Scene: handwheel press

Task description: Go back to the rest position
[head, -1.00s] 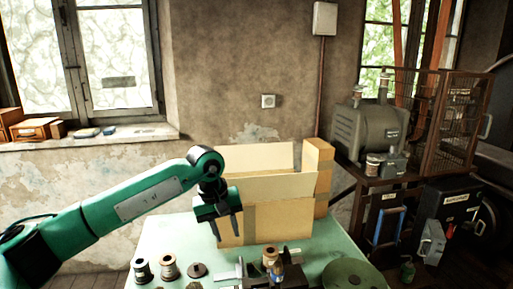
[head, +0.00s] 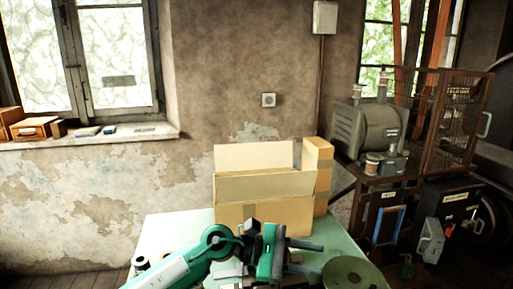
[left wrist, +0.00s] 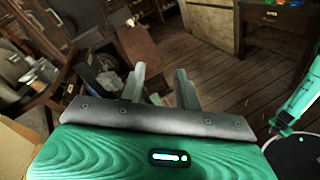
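My left gripper (head: 312,257) is low over the table, in front of the cardboard box, with its fingers pointing right. Its two fingers are apart with nothing between them. In the left wrist view the fingers of this gripper (left wrist: 159,88) are also spread and empty, with the wooden floor and clutter beyond. My right gripper is not in either view. My left arm and gripper hide much of the table front, including most of the small items there.
An open cardboard box (head: 270,215) stands on the pale green table (head: 160,232). A green disc (head: 348,274) lies at the front right. A spool (head: 140,262) shows at the left. A motor (head: 368,128) and a wire cage (head: 455,120) stand on a rack at right.

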